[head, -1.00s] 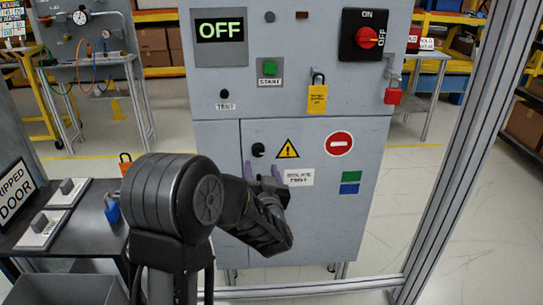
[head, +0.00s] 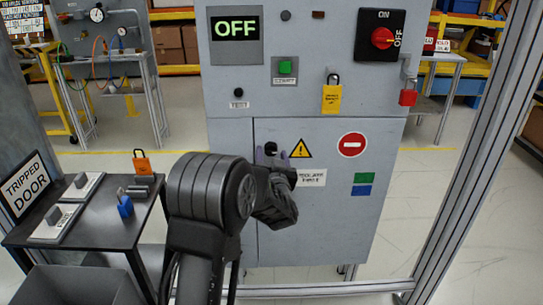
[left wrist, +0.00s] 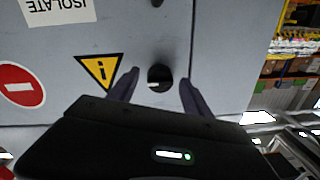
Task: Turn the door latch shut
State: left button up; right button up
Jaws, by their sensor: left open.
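The door latch is a round black knob (head: 271,147) near the upper left of the grey cabinet's lower door (head: 330,215). In the left wrist view the knob (left wrist: 160,74) shows between my fingers, with a small pale mark on it. My left gripper (head: 270,157) is open, with one purple finger on each side of the knob. The fingers (left wrist: 159,82) look apart from the knob; how deep they reach along it I cannot tell. My left forearm and wrist hide part of the door's left side. My right gripper is not in view.
The cabinet's display (head: 236,28) reads OFF, and its red rotary switch (head: 382,38) is above right. A yellow padlock (head: 332,95) and a red padlock (head: 408,93) hang there. A black table (head: 90,235) stands at left. A metal frame post (head: 470,150) rises at right.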

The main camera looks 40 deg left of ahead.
pick_arm(q)
jog(key=shift+w+a, duration=0.1)
jog(key=shift+a, duration=0.05)
jog(key=shift+c, duration=0.4)
grip_shut()
